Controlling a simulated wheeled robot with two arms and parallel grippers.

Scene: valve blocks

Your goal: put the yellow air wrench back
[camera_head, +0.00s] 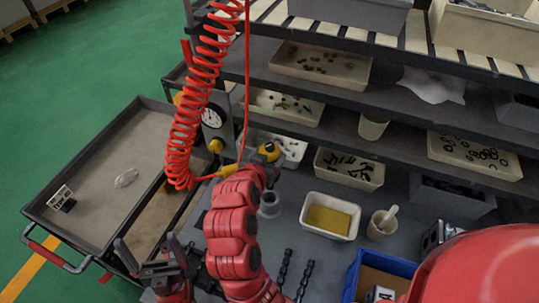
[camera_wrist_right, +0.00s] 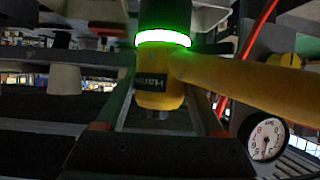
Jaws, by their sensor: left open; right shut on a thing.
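The yellow air wrench (camera_head: 268,152) is at the end of the red coiled hose (camera_head: 185,130), above the grey bench. In the right wrist view the wrench (camera_wrist_right: 160,92) has a green lit ring round its body, and its yellow handle extends right. My right gripper (camera_wrist_right: 160,128) is shut on the wrench body, with a finger on each side. In the head view the right gripper is largely hidden by its red arm. My left gripper (camera_head: 150,256) is open and empty at the lower left, near the trolley. A grey round piece (camera_head: 269,206) with an opening stands on the bench below the wrench.
A pressure gauge (camera_head: 212,117) stands left of the wrench; it also shows in the right wrist view (camera_wrist_right: 266,138). Bins of small parts fill the shelves behind. A tray with a yellow pad (camera_head: 330,217), a cup (camera_head: 382,224) and a blue bin (camera_head: 352,279) stand right.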

